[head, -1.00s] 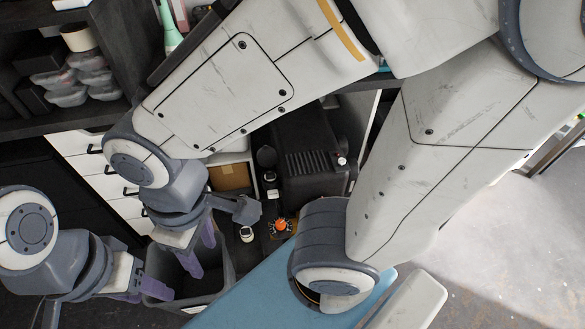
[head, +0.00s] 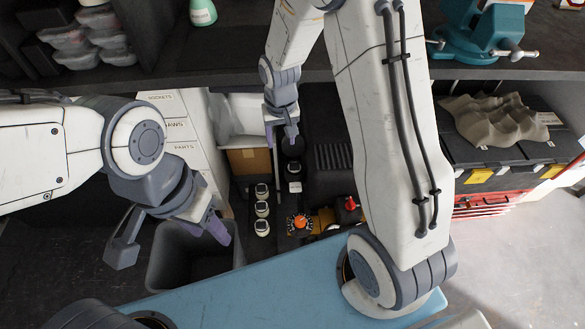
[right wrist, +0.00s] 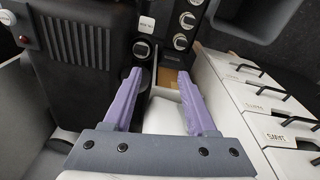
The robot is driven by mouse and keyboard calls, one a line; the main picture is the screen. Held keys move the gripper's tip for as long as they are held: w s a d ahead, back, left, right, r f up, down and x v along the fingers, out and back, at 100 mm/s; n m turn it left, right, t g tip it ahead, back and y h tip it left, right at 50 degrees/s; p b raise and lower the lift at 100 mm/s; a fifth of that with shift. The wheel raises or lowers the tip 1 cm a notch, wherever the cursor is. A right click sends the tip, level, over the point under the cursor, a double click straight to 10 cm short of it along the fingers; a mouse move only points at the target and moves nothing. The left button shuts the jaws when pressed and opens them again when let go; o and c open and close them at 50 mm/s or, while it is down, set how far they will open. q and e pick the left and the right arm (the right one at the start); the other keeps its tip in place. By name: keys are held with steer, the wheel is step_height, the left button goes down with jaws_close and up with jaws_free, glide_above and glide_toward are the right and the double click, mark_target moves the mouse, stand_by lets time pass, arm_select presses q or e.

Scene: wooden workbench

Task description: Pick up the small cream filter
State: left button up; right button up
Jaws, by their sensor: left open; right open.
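I cannot tell which one is the cream filter. My left gripper (head: 170,240) is open and empty over a dark grey bin.
The grey bin (head: 160,262) stands left of the rack. A black ribbed machine (head: 331,160) is to the right, white labelled drawers (head: 178,130) to the left.

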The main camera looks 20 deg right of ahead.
steer(key=m, duration=0.2)
glide_toward(294, 164)
steer(key=shift+w+d+f+b, duration=0.15)
steer(key=shift+f+b, duration=0.15)
steer(key=shift+f, duration=0.25)
steer(key=shift+w+d+f+b, duration=0.1)
steer(key=shift+d+f+b, duration=0.15)
steer(key=shift+f, duration=0.25)
steer(key=f, duration=0.6)
steer(key=shift+w+a+f, duration=0.15)
steer(key=shift+w+f, duration=0.05)
steer(key=shift+w, duration=0.1)
jaws_close()
